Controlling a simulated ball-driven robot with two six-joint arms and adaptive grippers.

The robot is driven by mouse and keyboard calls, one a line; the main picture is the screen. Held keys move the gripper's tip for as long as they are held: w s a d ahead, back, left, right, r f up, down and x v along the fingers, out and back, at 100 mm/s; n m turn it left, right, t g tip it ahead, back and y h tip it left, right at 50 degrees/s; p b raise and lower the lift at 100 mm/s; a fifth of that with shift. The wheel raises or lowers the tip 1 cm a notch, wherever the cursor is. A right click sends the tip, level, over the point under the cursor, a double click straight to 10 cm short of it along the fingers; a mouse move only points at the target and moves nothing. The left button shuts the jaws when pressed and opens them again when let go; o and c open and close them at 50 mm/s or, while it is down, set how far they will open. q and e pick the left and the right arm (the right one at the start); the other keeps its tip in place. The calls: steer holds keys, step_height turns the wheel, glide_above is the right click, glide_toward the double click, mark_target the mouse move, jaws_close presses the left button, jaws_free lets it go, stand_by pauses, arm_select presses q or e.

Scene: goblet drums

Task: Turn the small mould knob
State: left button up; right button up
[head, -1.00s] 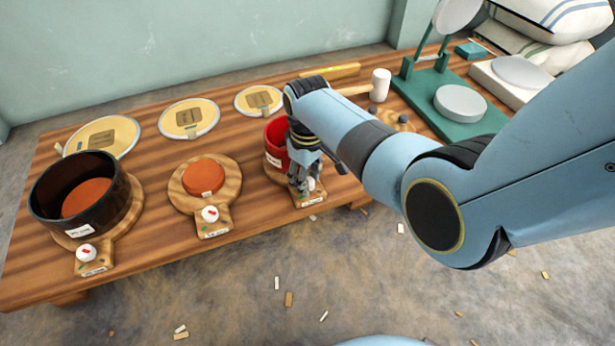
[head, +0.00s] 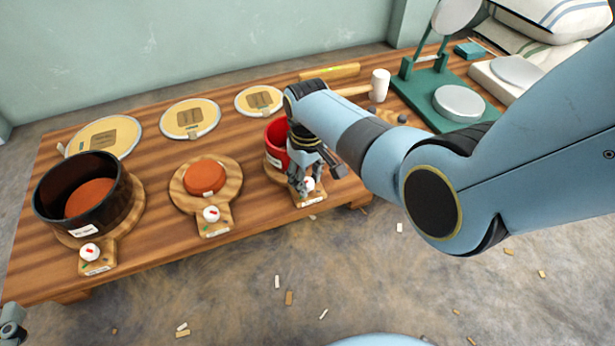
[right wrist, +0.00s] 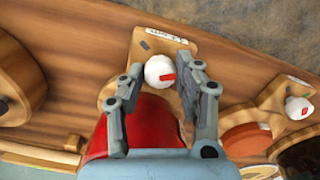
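The small red mould (head: 275,138) stands on a wooden paddle board (head: 315,199) at the table's front edge, partly hidden by my right gripper. Its white knob (head: 309,184) with a red mark sits on the board's handle. In the right wrist view the knob (right wrist: 157,70) lies between the fingertips, its red mark pointing right. My right gripper (head: 300,188) is open around the knob, with narrow gaps at its sides; contact is not clear. My left gripper (head: 11,326) shows only in part at the lower left corner, far from the mould.
A middle board (head: 228,178) with an orange disc (head: 204,176) and a large black mould (head: 120,205) stand to the left, each with a knob. The floor in front has scattered chips.

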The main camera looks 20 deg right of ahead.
mark_target(307, 181)
steer(key=o, duration=0.3)
steer(key=shift+o, duration=0.2)
step_height(307, 181, up, 12)
stand_by(0.4)
